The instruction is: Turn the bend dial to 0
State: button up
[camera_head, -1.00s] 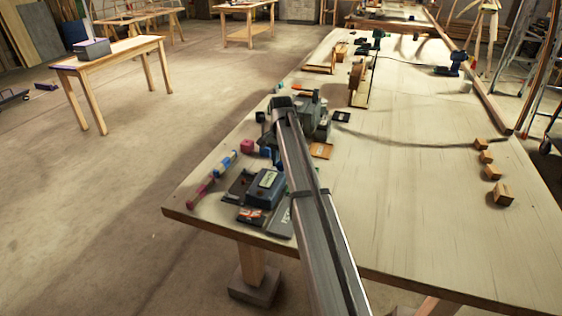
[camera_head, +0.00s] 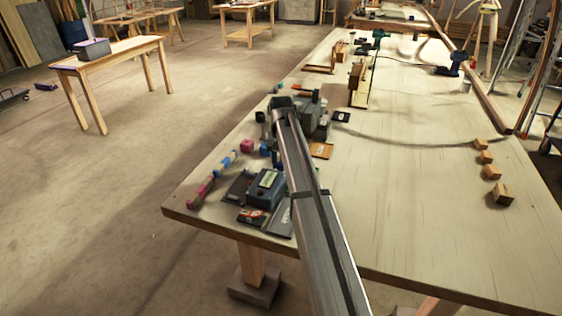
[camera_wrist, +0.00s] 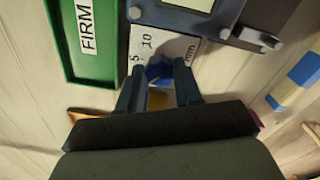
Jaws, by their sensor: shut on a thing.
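The bend dial's blue knob (camera_wrist: 158,70) is at the middle of the wrist view, with a white scale plate (camera_wrist: 150,45) behind it. The plate carries the marks 5, 10 and mm; I cannot tell which mark the knob points at. My gripper (camera_wrist: 160,78) has its two dark fingers on either side of the knob and is shut on it. In the head view my arm covers the dial and the fingertips.
A green tray labelled FIRM (camera_wrist: 88,40) lies left of the dial in the wrist view. In the head view, a blue-grey box with a display (camera_head: 265,187) stands left of my arm. Wooden blocks (camera_head: 491,172) lie right; the bench (camera_head: 420,200) between is clear.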

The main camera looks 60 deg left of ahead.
aim_at(281, 164)
dwell(0.4)
jog(key=o, duration=1)
jog(key=shift+o, duration=0.2)
notch_tip(281, 164, up, 14)
dwell(0.4)
